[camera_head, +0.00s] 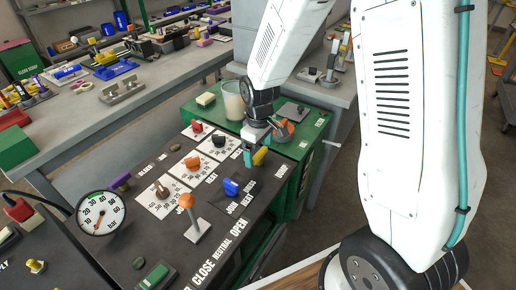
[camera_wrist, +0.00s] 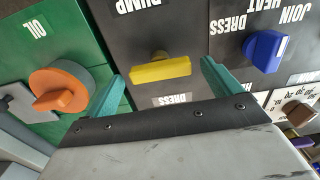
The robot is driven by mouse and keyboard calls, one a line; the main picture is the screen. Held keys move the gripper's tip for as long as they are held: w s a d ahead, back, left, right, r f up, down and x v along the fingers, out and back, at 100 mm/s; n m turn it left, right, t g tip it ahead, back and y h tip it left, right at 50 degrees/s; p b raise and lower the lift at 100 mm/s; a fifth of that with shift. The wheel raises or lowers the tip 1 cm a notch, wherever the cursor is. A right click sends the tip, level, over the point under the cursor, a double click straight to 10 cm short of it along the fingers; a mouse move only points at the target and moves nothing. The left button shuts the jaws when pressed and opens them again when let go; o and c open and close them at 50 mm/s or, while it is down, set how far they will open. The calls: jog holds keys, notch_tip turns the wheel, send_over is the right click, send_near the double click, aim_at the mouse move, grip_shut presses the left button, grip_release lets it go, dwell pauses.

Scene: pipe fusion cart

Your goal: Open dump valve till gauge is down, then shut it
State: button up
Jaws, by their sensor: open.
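The dump valve's yellow handle (camera_wrist: 160,70) sits below a DUMP label in the wrist view, its bar lying roughly across the picture. My gripper (camera_wrist: 162,76) is open, one teal finger on either side of the handle with clear gaps. In the head view my gripper (camera_head: 252,154) is low over the far right of the black panel, and the yellow handle (camera_head: 260,156) shows partly beside a finger.
A blue knob (camera_head: 231,187) marked JOIN/HEAT/DRESS and an orange-topped lever (camera_head: 193,210) stand on the panel (camera_head: 140,235). Beyond is a green unit with an orange knob (camera_wrist: 62,90) labelled OIL. A translucent cup (camera_head: 233,100) stands behind my gripper.

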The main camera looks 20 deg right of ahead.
aim_at(259, 153)
notch_tip(259, 153, up, 8)
jog(key=shift+f, duration=0.1)
dwell(0.4)
jog(key=shift+s, duration=0.1)
jog(key=s+d+r+m, duration=0.1)
jog(key=s+r+m, duration=0.1)
jog(key=s+r, duration=0.3)
jog(key=s+d+r+m+t, duration=0.1)
jog(key=s+r, duration=0.4)
jog(key=s, duration=0.7)
jog(key=s+d+r+m, duration=0.1)
jog(key=s+r+m, duration=0.3)
jog(key=s+r, duration=0.2)
jog(key=shift+s+d, duration=0.25)
jog(key=shift+s, duration=0.95)
jog(key=shift+a, duration=0.2)
